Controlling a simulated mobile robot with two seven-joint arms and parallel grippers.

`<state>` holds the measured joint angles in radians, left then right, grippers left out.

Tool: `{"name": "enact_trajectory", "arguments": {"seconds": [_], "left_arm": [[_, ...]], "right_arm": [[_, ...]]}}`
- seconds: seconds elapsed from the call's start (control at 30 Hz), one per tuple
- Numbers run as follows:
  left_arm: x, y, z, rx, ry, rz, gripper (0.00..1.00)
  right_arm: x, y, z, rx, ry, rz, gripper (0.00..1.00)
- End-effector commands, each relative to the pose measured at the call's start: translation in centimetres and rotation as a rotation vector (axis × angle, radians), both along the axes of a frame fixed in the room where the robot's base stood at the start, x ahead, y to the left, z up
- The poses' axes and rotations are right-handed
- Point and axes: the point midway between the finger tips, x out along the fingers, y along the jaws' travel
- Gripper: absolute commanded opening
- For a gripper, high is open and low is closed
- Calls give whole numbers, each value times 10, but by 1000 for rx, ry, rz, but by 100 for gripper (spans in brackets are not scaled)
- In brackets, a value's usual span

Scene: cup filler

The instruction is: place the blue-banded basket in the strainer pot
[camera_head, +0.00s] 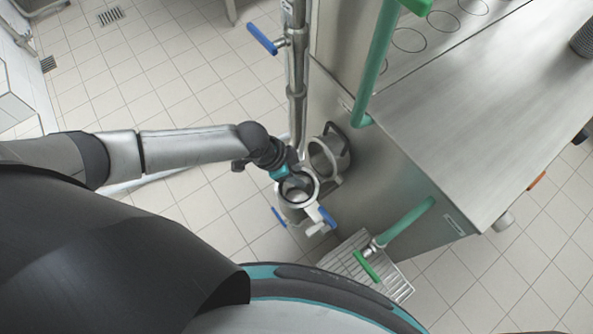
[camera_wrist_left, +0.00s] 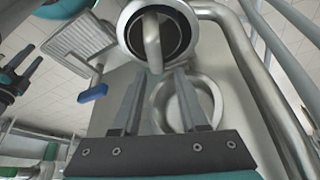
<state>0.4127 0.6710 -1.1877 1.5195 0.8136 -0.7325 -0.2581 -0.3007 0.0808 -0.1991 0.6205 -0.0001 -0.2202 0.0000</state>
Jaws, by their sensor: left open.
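The strainer pot (camera_head: 285,212) is a round metal vessel with an open mouth, low beside the steel machine. In the left wrist view the pot (camera_wrist_left: 127,28) shows a dark inside. A curved metal handle (camera_wrist_left: 152,42) stands in its mouth and reaches over the near rim. I cannot make out a blue band, so I cannot tell whether this is the basket's handle. My left gripper (camera_head: 293,184) is over the pot mouth. In the wrist view its two fingers (camera_wrist_left: 160,76) are apart with nothing gripped, close to the handle. My right gripper (camera_wrist_left: 30,72) seems to show dimly at the left edge.
A round lid or ring (camera_head: 343,150) stands open beside the pot against the steel machine (camera_head: 470,110). A vertical pipe (camera_head: 297,80) with a blue lever (camera_head: 262,38) rises behind. A blue handle (camera_head: 327,217) and a floor grate (camera_head: 398,288) are near the pot. Tiled floor is clear at left.

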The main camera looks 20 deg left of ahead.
Motion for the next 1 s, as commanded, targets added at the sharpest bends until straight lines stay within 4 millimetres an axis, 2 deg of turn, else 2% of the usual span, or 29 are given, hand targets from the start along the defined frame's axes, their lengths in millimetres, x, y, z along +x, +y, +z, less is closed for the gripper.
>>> {"name": "enact_trajectory", "arguments": {"seconds": [0.17, 0.27, 0.37, 0.7, 0.83, 1.0], "left_arm": [[0, 0, 3, 0, -1, 0, 43], [1, 0, 11, 0, -2, -1, 43], [-2, 5, 23, 1, -2, 1, 43], [-16, 30, 87, 2, -1, 0, 43], [-20, 37, 105, 0, -1, 0, 43], [-23, 42, 118, 1, 0, 0, 43]], "right_arm": [[0, 0, 2, 0, 0, 0, 49], [0, 0, 7, 0, -1, 0, 49], [0, 0, 13, 0, -1, 0, 49], [1, 0, 33, 0, -1, 0, 49], [1, 1, 37, 1, -1, 1, 49], [1, 1, 39, 1, -1, 1, 49]]}}
